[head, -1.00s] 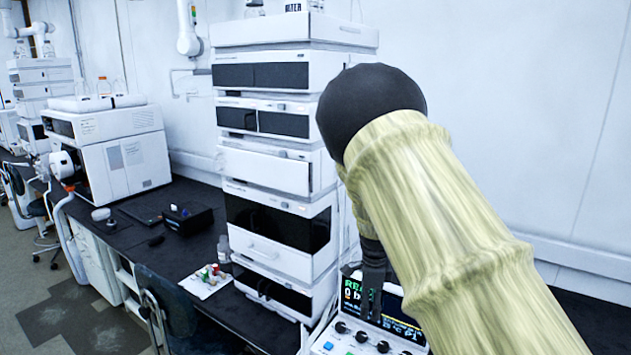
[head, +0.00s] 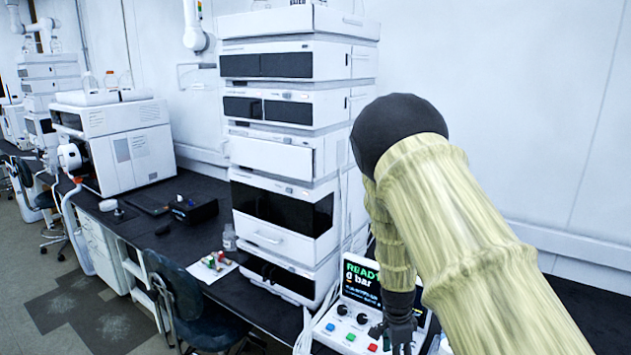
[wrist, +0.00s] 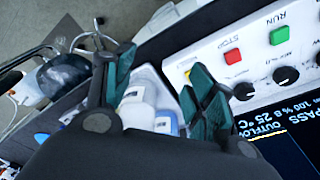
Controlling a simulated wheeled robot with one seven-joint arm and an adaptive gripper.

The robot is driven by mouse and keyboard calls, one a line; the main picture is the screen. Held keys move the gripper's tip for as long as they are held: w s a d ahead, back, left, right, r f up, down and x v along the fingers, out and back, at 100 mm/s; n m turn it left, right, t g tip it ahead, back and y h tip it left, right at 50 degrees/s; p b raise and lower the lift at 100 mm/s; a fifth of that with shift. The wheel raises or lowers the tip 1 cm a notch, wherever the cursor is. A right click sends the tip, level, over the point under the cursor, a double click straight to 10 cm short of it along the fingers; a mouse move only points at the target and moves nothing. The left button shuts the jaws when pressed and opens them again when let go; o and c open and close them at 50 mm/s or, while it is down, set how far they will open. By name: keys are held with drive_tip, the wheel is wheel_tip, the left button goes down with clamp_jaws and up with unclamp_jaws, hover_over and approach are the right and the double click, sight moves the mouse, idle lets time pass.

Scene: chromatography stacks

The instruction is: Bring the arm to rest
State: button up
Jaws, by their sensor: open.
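My arm, in a pale yellow-green sleeve with a black elbow, reaches across the right of the head view. My gripper (head: 398,340) hangs low at the right side of the control box (head: 328,328), partly hiding its front. In the wrist view my gripper (wrist: 163,78) shows two dark fingers with green pads, spread apart. Nothing is held between them. White containers (wrist: 139,108) show in the gap, below the fingers. The box's panel (wrist: 250,52), with a red STOP and a green RUN button, lies close to the right finger; I cannot tell if they touch.
A tall stack of white instruments (head: 290,155) stands left of the control box on the black bench (head: 150,225). A small tray of vials (head: 211,267) and a bottle (head: 229,238) sit in front of it. A chair (head: 195,305) stands at the bench's front edge.

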drive_tip(key=s+d+f+n+b, duration=0.2)
drive_tip(key=s+d+f+n, duration=0.2)
drive_tip(key=s+f, duration=0.75)
drive_tip(key=s+a+f+n+b, duration=0.1)
drive_tip(key=s+f+n, duration=0.3)
drive_tip(key=s, duration=0.6)
drive_tip(key=s+a+f+n+b, duration=0.1)
drive_tip(key=s+f+n, duration=0.3)
drive_tip(key=s, duration=0.6)
drive_tip(key=s+a+f+n+y+b, duration=0.1)
drive_tip(key=s+f+n+b, duration=0.2)
drive_tip(key=s+f, duration=0.3)
drive_tip(key=s+n, duration=0.1)
drive_tip(key=s, duration=0.3)
